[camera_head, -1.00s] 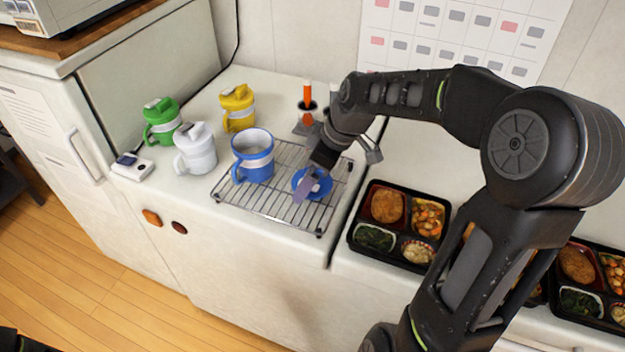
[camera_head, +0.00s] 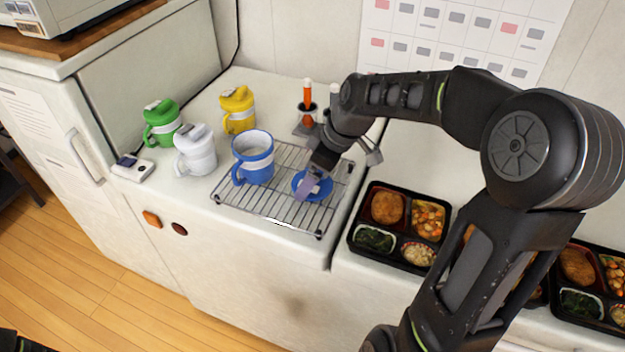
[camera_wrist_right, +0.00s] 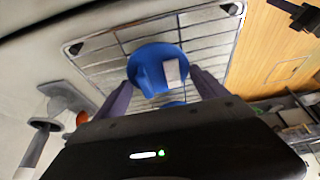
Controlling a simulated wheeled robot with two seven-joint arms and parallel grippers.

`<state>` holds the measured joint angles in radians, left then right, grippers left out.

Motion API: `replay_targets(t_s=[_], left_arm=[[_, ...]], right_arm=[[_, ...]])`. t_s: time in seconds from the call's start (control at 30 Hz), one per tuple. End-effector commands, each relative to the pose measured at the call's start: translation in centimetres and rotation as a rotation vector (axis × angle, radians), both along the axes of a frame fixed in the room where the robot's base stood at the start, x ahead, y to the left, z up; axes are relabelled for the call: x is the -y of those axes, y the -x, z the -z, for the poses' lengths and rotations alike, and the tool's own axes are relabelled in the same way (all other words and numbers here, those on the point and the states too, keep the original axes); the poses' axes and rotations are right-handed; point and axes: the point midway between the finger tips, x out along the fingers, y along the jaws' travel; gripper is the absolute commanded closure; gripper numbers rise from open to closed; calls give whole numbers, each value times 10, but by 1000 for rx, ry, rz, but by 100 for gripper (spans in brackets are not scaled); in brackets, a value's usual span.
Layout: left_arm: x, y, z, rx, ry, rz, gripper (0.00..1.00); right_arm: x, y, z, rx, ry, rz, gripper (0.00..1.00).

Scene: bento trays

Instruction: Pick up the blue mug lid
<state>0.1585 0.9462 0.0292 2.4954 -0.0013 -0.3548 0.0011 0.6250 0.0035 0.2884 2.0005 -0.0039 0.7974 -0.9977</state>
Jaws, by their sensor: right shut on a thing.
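The blue mug lid (camera_head: 326,186) lies on the wire rack at the right of the open blue mug (camera_head: 254,158). It also shows in the wrist view (camera_wrist_right: 147,66), with a pale patch on its knob. My right gripper (camera_head: 309,190) reaches down over the lid from behind. The lid still appears to rest on or very near the rack.
The wire rack (camera_head: 230,200) sits near the counter's front edge. Green (camera_head: 161,122), white (camera_head: 195,150) and yellow (camera_head: 238,108) lidded mugs stand at the left. An orange-handled tool (camera_head: 307,95) stands behind. Bento trays (camera_head: 352,240) fill the right.

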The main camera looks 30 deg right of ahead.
Motion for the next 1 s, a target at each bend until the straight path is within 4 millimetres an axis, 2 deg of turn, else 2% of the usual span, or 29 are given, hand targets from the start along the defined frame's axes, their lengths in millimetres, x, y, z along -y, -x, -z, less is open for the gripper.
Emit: replay_targets(t_s=[0.17, 0.27, 0.6, 0.7, 0.83, 1.0], left_arm=[[0, 0, 1, 0, 0, 0, 64], [0, 0, 2, 0, 0, 0, 64], [0, 0, 6, 0, 0, 0, 64], [0, 0, 7, 0, 0, 0, 64], [0, 0, 7, 1, 0, 0, 64], [0, 0, 7, 0, 0, 0, 64]], right_arm=[[0, -1, -5, 2, 1, 0, 57], [0, -1, -16, 4, 3, 0, 57], [0, -1, -79, 5, 2, 1, 57], [0, -1, -92, 3, 1, -1, 57], [0, 0, -100, 1, 0, 0, 57], [0, 0, -101, 0, 0, 0, 57]])
